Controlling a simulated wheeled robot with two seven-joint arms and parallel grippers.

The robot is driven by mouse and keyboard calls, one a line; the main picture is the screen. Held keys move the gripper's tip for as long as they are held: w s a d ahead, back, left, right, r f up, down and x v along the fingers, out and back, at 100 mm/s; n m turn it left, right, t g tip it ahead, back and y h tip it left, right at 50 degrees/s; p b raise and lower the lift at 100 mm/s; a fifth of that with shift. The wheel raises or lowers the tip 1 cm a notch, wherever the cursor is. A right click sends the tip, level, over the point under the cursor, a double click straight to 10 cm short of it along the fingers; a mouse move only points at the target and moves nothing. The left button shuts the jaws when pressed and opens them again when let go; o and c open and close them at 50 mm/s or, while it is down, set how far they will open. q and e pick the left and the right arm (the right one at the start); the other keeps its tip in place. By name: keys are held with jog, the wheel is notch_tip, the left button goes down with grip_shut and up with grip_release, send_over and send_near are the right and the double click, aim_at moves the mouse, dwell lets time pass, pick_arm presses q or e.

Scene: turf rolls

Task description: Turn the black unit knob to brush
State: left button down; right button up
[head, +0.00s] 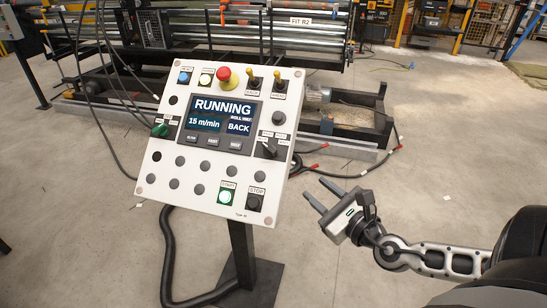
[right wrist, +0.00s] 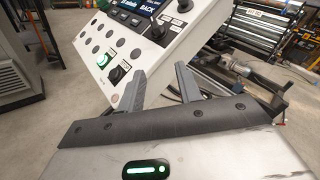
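The black unit knob (head: 267,149) sits low on the right side of the white control panel (head: 222,185), with its pointer set at a slant; its small label is unreadable. It also shows in the right wrist view (right wrist: 158,32), beyond the fingers. The panel screen (head: 222,116) reads RUNNING, 15 m/min and BACK. My right gripper (head: 321,194) is open and empty, in front of and to the right of the panel's lower right corner, apart from it. Its two spread fingers show in the right wrist view (right wrist: 160,72). My left gripper is out of view.
A green knob (head: 160,130) sits at the panel's left. A red emergency button (head: 224,77) and two yellow switches are along the top. The lit green start button (head: 225,196) and black stop button (head: 255,203) are below the unit knob.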

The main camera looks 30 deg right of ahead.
aim_at(274, 152)
jog(key=w+n, duration=0.1)
jog(key=w, duration=0.4)
jog(key=w+a+r+n+p, duration=0.1)
jog(key=w, duration=0.5)
jog(key=w+n+y, duration=0.1)
jog(key=w, duration=0.4)
jog(key=shift+w+a+r+t, duration=0.2)
jog(key=shift+w+r+t, duration=0.05)
jog(key=shift+r+t, duration=0.05)
grip_shut()
